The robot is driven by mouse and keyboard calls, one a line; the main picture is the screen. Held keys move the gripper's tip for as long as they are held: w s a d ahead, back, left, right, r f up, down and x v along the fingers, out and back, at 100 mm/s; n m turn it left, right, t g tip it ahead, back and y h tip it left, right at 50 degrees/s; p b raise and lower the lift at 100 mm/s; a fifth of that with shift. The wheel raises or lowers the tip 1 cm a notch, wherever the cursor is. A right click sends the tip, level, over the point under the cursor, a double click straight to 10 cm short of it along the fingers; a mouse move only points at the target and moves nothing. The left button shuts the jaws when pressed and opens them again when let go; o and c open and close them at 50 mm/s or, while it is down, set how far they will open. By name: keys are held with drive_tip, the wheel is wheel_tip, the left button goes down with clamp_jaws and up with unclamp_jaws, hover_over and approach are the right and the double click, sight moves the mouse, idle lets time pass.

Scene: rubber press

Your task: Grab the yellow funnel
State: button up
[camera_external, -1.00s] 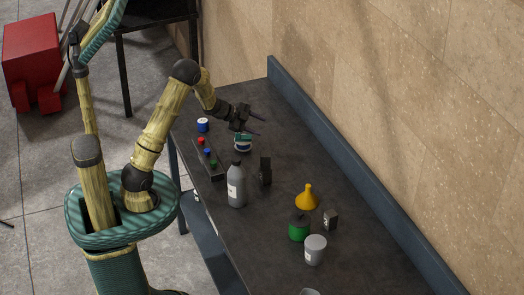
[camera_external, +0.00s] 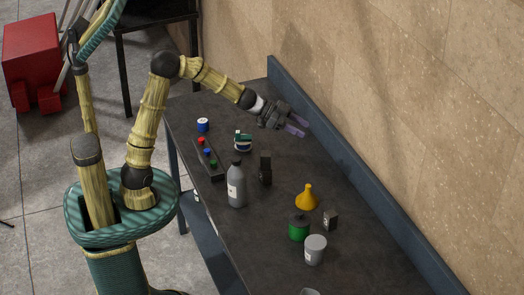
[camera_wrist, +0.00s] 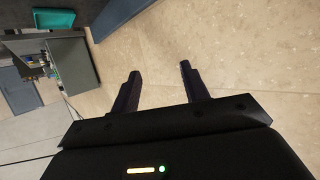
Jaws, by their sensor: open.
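The yellow funnel (camera_external: 307,198) stands on the dark workbench with its narrow spout up, in the outside view. My gripper (camera_external: 300,127) is raised over the far part of the bench, well above and behind the funnel, pointing right toward the wall. Its fingers are apart with nothing between them. In the wrist view my gripper (camera_wrist: 157,82) shows two spread dark fingers against the tan wall. The funnel is not visible in the wrist view.
The green can (camera_external: 299,228) stands close in front of the funnel. The dark box (camera_external: 330,220) is at its right, and a white-grey cup (camera_external: 315,249) is nearer. A grey bottle (camera_external: 236,186) and black object (camera_external: 265,171) stand left. A raised blue edge (camera_external: 350,170) runs along the wall.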

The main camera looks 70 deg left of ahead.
hover_over(308, 185)
drive_tip(key=s+a, duration=0.3)
drive_tip(key=s, duration=0.1)
wheel_tip(308, 185, down, 18)
drive_tip(key=shift+w, duration=0.15)
drive_tip(key=shift+f+p, duration=0.4)
drive_tip(key=shift+f, duration=2.7)
drive_tip(key=shift+f, duration=0.2)
drive_tip(key=p+x, duration=0.1)
drive_tip(key=x, duration=0.4)
drive_tip(key=shift+f, duration=0.15)
